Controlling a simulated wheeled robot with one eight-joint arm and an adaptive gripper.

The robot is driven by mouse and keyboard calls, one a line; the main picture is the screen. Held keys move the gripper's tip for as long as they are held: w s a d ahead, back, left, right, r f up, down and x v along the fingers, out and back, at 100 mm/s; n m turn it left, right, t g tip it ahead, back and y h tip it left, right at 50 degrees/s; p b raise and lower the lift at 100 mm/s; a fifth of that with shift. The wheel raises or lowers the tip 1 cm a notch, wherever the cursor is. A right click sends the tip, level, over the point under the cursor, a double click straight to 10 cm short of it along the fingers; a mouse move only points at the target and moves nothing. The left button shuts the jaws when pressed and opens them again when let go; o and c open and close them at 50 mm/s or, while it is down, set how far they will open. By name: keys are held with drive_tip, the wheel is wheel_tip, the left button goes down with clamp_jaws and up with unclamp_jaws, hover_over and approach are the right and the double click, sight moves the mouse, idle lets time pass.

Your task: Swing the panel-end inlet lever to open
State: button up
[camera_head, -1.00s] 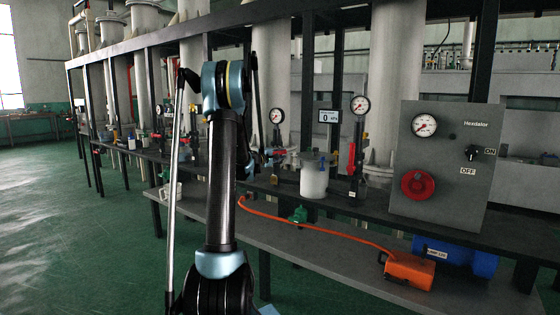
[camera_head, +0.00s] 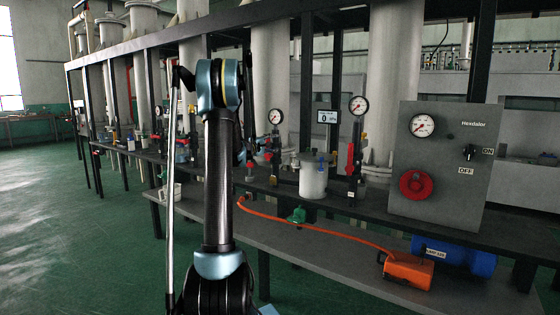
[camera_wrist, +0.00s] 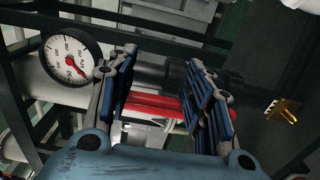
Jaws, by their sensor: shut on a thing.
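A red lever (camera_wrist: 155,105) lies between the two blue-padded fingers of my gripper (camera_wrist: 163,95) in the wrist view. The gripper is shut on the lever. In the head view my gripper (camera_head: 248,152) is largely hidden behind my own arm, at the left of a pipe stand with a round gauge (camera_head: 275,117). The same kind of gauge shows at the left in the wrist view (camera_wrist: 70,61). Another red lever (camera_head: 351,159) stands upright on the stand nearer the grey panel (camera_head: 440,180). The gripped lever's exact angle cannot be told.
A white canister (camera_head: 313,181) stands on the bench right of my gripper. A brass piece (camera_wrist: 284,108) shows at the right in the wrist view. An orange box (camera_head: 408,270) and its hose lie on the lower shelf. Green floor (camera_head: 90,240) is free at left.

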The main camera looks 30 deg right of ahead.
drive_tip(key=shift+w+a, duration=0.3)
drive_tip(key=shift+w, duration=0.25)
drive_tip(key=v, duration=0.7)
drive_tip(key=shift+s+d, duration=0.2)
drive_tip(key=shift+s, duration=0.05)
